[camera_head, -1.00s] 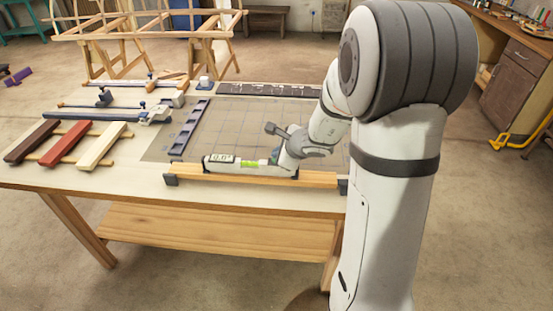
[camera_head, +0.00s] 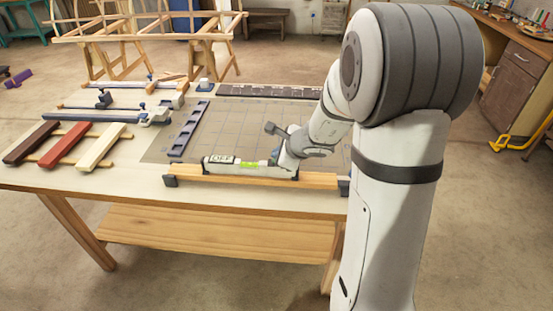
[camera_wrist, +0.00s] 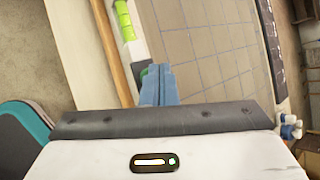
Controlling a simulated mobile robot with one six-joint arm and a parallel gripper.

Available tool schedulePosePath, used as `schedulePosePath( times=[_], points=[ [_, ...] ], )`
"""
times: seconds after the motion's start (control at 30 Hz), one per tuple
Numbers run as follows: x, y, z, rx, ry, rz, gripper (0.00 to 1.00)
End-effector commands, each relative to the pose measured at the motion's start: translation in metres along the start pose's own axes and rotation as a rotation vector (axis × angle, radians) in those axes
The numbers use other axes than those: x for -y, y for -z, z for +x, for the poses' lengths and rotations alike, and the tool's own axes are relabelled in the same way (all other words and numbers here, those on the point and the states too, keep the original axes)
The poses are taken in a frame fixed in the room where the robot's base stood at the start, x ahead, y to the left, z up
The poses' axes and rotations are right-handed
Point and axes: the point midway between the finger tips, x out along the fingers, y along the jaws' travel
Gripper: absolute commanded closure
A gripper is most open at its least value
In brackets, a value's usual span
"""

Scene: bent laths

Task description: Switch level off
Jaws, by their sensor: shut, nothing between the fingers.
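The level (camera_head: 235,165) is a white bar with a green vial, lying along a wooden lath at the front of the table. Its display (camera_head: 221,159) reads "OFF" in the head view. In the wrist view the level (camera_wrist: 138,45) runs up from my fingertips, with its green vial (camera_wrist: 124,20) near the top. My gripper (camera_wrist: 158,72) is shut and empty, its blue fingers together at the level's end. A green spot shows beside the fingertips, partly hidden by them. In the head view my arm hides the level's right end.
The wooden lath (camera_head: 315,180) sits between dark end blocks at the table's front edge. A gridded mat (camera_head: 235,125) lies behind it. A blue slotted rail (camera_head: 189,128), clamps (camera_head: 110,112) and painted laths (camera_head: 68,143) lie to the left.

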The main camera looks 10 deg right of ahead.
Motion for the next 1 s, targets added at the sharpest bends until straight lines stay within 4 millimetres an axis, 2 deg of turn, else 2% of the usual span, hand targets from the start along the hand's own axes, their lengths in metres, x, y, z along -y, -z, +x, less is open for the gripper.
schedulePosePath(
  times=[0.27,0.8,1.0],
  points=[
    [0.003,-0.003,-0.004,0.0,0.001,0.0,1.0],
    [0.03,-0.03,-0.041,0.0,0.001,0.0,1.0],
    [0.031,-0.03,-0.042,0.0,0.0,0.001,1.0]
  ],
)
